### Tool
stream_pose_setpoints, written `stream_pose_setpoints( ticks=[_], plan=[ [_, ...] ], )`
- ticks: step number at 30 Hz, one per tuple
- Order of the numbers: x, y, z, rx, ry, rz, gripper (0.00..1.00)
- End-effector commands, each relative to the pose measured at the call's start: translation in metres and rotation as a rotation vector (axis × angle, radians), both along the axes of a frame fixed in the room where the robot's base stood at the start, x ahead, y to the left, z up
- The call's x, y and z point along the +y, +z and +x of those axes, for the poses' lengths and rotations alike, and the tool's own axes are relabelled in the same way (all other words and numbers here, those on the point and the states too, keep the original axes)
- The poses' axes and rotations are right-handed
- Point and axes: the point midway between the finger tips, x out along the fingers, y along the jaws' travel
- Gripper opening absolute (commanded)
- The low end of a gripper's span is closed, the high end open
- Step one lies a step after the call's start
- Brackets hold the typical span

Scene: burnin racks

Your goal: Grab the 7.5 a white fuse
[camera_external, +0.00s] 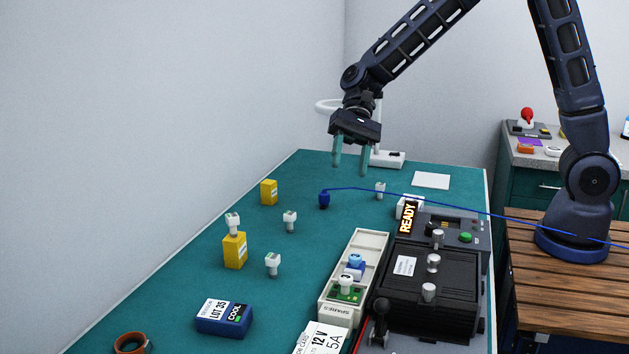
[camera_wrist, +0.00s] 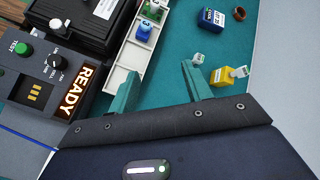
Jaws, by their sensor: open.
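Several small white fuse-like pieces stand on the green mat: one at the middle (camera_external: 290,221), one nearer the front (camera_external: 273,264) and one at the back (camera_external: 380,190). Another white piece (camera_external: 233,222) sits on top of a yellow block (camera_external: 235,251). Their ratings are too small to read, so I cannot tell which is 7.5 A. My gripper (camera_external: 351,167) is open and empty, fingers pointing down above the back of the mat. In the wrist view a white fuse (camera_wrist: 198,58) lies beyond the right finger of my gripper (camera_wrist: 160,78).
A pale spares tray (camera_external: 338,307) holds a blue and a white piece. The black tester (camera_external: 450,282) with a READY display fills the right side. A blue cable runs from a blue plug (camera_external: 324,199). A blue box (camera_external: 224,317) stands at front left.

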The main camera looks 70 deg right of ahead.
Motion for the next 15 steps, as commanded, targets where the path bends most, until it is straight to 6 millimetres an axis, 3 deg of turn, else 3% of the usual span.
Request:
stream_pose_setpoints(
  ticks=[15],
  plan=[
    [0.057, -0.11, 0.088, 0.349, -0.273, 0.241, 0.49]
  ],
)
